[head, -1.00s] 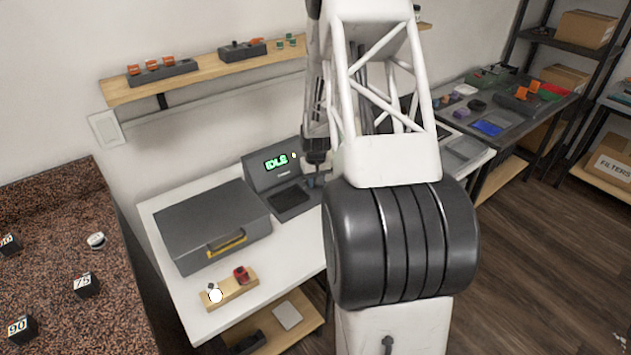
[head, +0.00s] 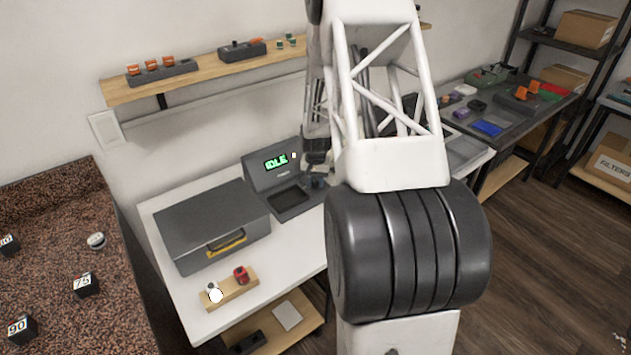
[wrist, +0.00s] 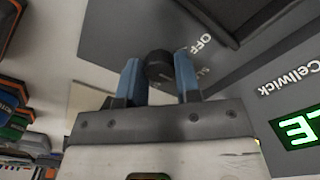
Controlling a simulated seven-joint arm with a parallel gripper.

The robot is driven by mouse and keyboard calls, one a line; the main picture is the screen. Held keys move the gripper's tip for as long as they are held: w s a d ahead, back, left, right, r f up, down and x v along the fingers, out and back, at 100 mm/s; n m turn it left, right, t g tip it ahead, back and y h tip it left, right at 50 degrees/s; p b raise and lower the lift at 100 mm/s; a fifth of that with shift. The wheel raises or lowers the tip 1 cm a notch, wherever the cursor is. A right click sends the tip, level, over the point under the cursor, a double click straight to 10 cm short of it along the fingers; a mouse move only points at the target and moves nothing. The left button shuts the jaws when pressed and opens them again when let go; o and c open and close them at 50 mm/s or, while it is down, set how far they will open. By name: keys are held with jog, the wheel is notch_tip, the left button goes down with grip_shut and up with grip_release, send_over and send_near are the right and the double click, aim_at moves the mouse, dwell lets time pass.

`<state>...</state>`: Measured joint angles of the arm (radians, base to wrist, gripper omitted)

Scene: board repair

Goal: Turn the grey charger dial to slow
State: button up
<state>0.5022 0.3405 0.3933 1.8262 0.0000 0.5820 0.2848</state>
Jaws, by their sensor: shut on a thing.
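The charger (head: 258,174) stands at the back of the white bench, and its green display reads IDLE. Its dark grey dial (wrist: 158,64) shows in the wrist view between the two blue fingertips of my gripper (wrist: 159,80). The gripper is shut on the dial. In the head view my gripper (head: 318,182) is at the right side of the charger, and the dial is hidden there.
A dark case (head: 212,225) with a yellow handle lies left of the charger. A wooden block (head: 232,289) with a white and a red piece sits at the bench front. A wall shelf (head: 205,72) runs above.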

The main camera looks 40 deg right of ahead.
aim_at(315, 182)
jog(key=o, duration=0.9)
jog(key=shift+r, duration=0.1)
jog(key=shift+r, duration=3.8)
jog(key=shift+r, duration=0.1)
